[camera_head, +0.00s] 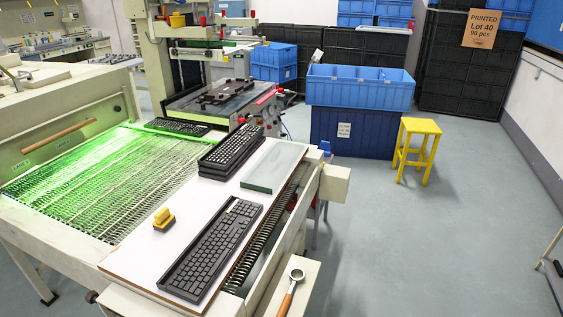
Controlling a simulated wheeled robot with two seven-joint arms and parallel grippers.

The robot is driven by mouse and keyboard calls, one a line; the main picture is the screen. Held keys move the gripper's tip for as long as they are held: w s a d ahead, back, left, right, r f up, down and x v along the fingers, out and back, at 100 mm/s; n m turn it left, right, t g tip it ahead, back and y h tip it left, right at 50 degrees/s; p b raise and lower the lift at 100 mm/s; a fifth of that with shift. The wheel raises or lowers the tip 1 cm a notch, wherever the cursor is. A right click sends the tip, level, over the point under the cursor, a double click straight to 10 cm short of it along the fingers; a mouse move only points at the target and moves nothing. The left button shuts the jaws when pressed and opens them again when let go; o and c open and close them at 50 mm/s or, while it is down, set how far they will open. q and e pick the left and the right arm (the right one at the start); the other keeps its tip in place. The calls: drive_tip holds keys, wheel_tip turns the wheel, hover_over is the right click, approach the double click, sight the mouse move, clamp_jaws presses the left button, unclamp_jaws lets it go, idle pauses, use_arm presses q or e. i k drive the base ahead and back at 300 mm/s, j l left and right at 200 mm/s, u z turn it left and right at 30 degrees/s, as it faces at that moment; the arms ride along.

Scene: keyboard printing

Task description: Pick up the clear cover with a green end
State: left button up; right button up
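The clear cover (277,160) is a flat, see-through panel with a greenish front end. It lies at the far right of the white work board (142,262), to the right of a stack of black keyboards (232,148). A small gap seems to separate it from the stack. Neither of my grippers is in the head view, and nothing is seen touching the cover.
A single black keyboard (212,250) lies on the board's near half. A yellow block (164,218) sits to its left. A green-lit conveyor (85,185) runs along the left. A wooden-handled tool (291,288) lies at the front. A yellow stool (417,146) stands right.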

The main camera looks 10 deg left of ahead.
sight(266, 175)
drive_tip(key=i+l+u, duration=0.15)
drive_tip(key=l, duration=0.2)
drive_tip(key=i+l+u, duration=0.15)
drive_tip(key=l, duration=0.2)
drive_tip(key=l+u, duration=0.15)
drive_tip(key=l, duration=0.25)
drive_tip(key=i+l+u, duration=0.15)
drive_tip(key=i+l, duration=0.15)
drive_tip(key=i+l+u, duration=0.2)
drive_tip(key=l, duration=0.25)
drive_tip(key=i+l+u, duration=0.15)
drive_tip(key=i+l, duration=0.2)
drive_tip(key=i+l+u, duration=0.15)
drive_tip(key=i+l, duration=0.15)
drive_tip(key=i+l+u, duration=0.1)
drive_tip(key=i+l, duration=0.15)
drive_tip(key=l, duration=0.15)
drive_tip(key=i+l+u, duration=0.3)
drive_tip(key=i+l, duration=0.15)
drive_tip(key=l, duration=0.3)
drive_tip(key=i+l, duration=0.35)
drive_tip(key=l+u, duration=0.05)
drive_tip(key=l, duration=0.05)
